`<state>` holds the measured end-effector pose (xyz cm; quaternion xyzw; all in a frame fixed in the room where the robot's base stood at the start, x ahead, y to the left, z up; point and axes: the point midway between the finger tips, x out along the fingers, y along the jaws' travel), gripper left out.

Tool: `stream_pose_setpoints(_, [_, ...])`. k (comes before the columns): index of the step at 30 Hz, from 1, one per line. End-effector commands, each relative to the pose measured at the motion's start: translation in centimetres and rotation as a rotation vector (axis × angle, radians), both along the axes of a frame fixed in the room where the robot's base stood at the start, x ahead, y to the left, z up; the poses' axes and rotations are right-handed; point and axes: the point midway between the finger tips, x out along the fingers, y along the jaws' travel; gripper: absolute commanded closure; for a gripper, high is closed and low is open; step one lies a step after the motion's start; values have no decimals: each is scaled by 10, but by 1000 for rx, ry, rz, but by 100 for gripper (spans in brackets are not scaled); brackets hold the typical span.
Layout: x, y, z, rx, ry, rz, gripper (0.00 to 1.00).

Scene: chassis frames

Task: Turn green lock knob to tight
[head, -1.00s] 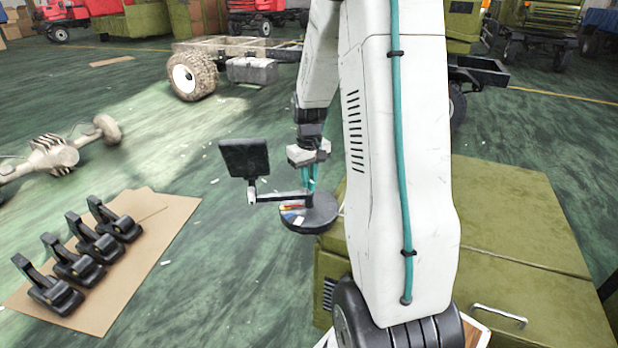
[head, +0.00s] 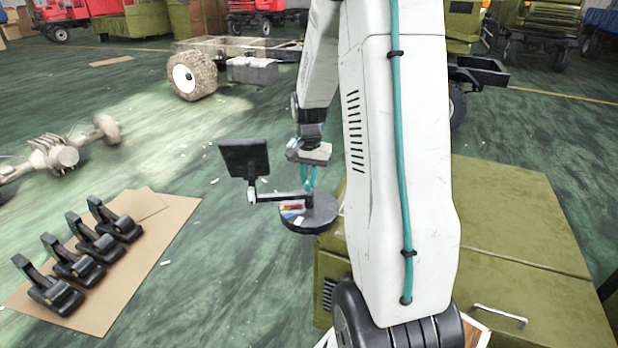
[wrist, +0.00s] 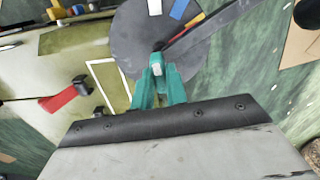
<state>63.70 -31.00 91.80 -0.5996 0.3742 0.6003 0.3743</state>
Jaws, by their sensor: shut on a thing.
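My gripper (head: 308,180) has teal fingers and points down over the round dark base (head: 318,222) of a stand with a screen. In the wrist view its fingers (wrist: 158,78) are close together over the disc (wrist: 128,42), shut on a small part near the arm joint. I take this part to be the lock knob (wrist: 157,69); only a small pale bit shows between the fingertips, and its green cannot be told from the teal fingers. Coloured marks, red, yellow, blue and white, lie on the disc. Which way the knob points is hidden.
The dark screen (head: 245,158) stands on a thin black arm (head: 280,197) left of my gripper. A green cabinet (head: 500,220) is at right. Several black pedals (head: 75,262) lie on cardboard (head: 165,235) at lower left. Open floor lies between.

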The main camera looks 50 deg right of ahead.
Motion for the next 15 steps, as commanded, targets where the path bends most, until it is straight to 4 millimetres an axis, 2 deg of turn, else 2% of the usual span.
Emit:
stream_pose_setpoints(6, [1, 0, 1, -1, -2, -91, 100])
stream_pose_setpoints(15, [1, 0, 1, -1, -3, -135, 100])
